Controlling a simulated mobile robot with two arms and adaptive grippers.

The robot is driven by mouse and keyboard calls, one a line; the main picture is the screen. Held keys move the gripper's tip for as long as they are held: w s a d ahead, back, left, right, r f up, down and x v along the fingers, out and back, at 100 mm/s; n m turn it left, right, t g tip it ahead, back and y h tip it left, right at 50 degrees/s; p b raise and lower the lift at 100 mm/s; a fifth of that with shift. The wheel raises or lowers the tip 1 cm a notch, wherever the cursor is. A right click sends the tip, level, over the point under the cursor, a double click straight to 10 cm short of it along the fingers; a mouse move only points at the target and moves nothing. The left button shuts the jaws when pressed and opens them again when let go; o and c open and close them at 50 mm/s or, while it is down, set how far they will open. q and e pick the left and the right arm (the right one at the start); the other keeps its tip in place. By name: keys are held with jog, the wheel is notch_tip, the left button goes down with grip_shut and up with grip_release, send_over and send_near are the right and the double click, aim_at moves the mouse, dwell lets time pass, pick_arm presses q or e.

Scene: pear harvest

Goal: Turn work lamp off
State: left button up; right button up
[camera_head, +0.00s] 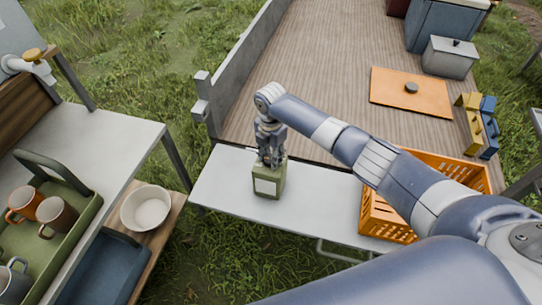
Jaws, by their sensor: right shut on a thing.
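The work lamp appears to be the small olive-green box with a pale front panel (267,186), upright on a white table (222,185). My right gripper (271,160) points down onto its top and is shut on its upper part. The fingers hide the top of the lamp, so any switch there cannot be seen. I cannot tell whether the lamp is lit. My left gripper is not in view.
An orange crate (374,216) stands at the table's right, under my right arm. A wooden deck with a grey rail (247,60) lies behind. At left, a green tray (84,222) holds mugs near a white bowl (146,208). The table left of the lamp is clear.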

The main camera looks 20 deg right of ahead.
aim_at(270, 157)
jog(key=shift+n, duration=0.9)
jog(key=o, duration=1.1)
jog(key=shift+a, duration=0.1)
notch_tip(270, 157, up, 12)
jog(key=shift+r, duration=0.1)
